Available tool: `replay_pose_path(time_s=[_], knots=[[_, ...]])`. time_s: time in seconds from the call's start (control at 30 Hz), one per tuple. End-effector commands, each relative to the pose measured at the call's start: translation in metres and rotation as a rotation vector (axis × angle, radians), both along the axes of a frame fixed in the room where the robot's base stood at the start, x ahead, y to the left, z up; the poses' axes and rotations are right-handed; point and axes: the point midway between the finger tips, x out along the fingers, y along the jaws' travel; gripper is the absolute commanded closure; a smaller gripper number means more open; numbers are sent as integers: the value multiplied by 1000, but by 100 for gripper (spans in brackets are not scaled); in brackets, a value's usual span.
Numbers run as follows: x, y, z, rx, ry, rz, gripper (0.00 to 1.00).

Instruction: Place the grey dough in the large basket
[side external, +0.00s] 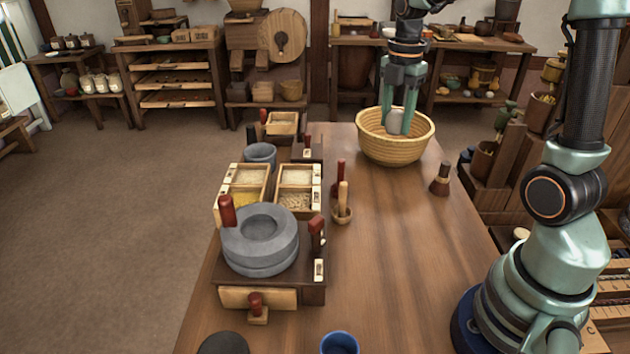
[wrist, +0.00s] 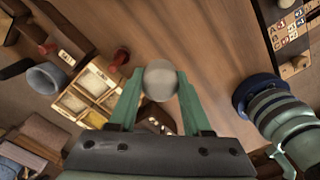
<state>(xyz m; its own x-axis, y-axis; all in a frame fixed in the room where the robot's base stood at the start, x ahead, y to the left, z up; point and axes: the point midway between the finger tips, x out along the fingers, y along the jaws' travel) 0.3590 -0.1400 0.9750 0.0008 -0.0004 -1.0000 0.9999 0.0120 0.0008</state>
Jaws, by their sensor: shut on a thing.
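The grey dough (side external: 394,124) is a small rounded lump. My gripper (side external: 397,112) points down and is shut on it. In the side view the dough overlaps the inside of the large woven basket (side external: 396,154), which stands at the far end of the wooden table. I cannot tell whether the dough is below the rim or touches the basket floor. In the wrist view the dough (wrist: 160,80) sits between the two green fingertips. The basket cannot be made out in that view.
A grey stone quern (side external: 260,240) stands on a wooden base at the table's left. Behind it are divided boxes of grain (side external: 297,177) and a grey cup (side external: 260,155). A brush (side external: 440,181) stands right of the basket. A blue cup (side external: 339,343) is at the front. The table's middle is clear.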

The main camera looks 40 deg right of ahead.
Motion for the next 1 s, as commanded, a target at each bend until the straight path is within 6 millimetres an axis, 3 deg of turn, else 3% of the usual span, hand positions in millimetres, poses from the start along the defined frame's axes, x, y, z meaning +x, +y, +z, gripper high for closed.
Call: replay_pose_path(time_s=[0.17, 0.5, 0.8, 1.0], knots=[[16, -24, 11, 0, 0, -197, 100], [54, -108, 28, 1, 2, -888, 100], [62, -170, 33, 1, 1, -1409, 100], [62, -187, 33, 1, 0, -1564, 100]])
